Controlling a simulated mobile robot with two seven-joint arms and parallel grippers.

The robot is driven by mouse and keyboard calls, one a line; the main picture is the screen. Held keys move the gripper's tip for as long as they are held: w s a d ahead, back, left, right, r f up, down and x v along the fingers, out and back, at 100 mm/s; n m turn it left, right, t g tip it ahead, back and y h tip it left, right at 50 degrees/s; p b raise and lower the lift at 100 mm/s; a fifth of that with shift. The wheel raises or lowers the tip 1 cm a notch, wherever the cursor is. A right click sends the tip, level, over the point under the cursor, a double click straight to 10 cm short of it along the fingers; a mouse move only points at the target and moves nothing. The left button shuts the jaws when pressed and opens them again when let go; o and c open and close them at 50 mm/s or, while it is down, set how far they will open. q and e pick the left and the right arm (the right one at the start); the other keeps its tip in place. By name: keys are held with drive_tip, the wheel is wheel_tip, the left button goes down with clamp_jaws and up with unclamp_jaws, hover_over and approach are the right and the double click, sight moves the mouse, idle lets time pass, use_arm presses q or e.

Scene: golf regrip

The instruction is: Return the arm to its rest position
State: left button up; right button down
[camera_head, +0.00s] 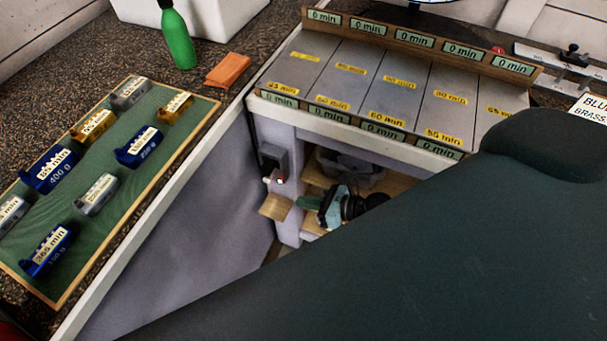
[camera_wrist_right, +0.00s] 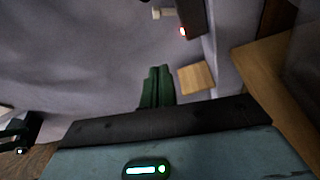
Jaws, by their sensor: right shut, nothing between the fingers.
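My right gripper (camera_head: 300,202) is low in the gap below the counter edge, in front of open wooden shelving. Its green fingers point left and its pale blue body sits behind them. In the right wrist view the green fingers (camera_wrist_right: 156,72) are together and hold nothing. My dark green arm covers the lower right of the head view and hides what is behind it. My left gripper is not in view.
A grey bench with labelled lanes (camera_head: 385,85) stands above the gripper. A dark wall box (camera_head: 273,158) and a wooden block (camera_head: 276,206) are close to the fingertips.

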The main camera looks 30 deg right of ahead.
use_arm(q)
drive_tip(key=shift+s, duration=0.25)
use_arm(e)
drive_tip(key=s+f+n+g+h+p, duration=0.1)
drive_tip(key=s+f+n+h, duration=0.1)
drive_tip(key=s+n, duration=0.5)
drive_tip(key=s+f+n+g+h+p, duration=0.2)
drive_tip(key=s+n+h, duration=0.1)
drive_tip(key=s+n, duration=0.45)
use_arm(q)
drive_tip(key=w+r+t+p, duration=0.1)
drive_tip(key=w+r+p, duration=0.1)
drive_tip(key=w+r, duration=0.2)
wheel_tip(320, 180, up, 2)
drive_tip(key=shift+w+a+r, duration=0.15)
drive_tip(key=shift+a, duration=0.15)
use_arm(e)
drive_tip(key=s+r+n+h, duration=0.1)
drive_tip(key=s+r+n, duration=0.2)
drive_tip(key=s+n, duration=0.3)
drive_tip(key=s+r+n+t+h, duration=0.1)
drive_tip(key=s+r+n, duration=0.2)
drive_tip(key=s+n, duration=0.3)
drive_tip(key=n, duration=0.5)
drive_tip(key=shift+s+a+r+n+h, duration=0.2)
drive_tip(key=shift+a+r+n+h, duration=0.1)
drive_tip(key=shift+r+n, duration=0.05)
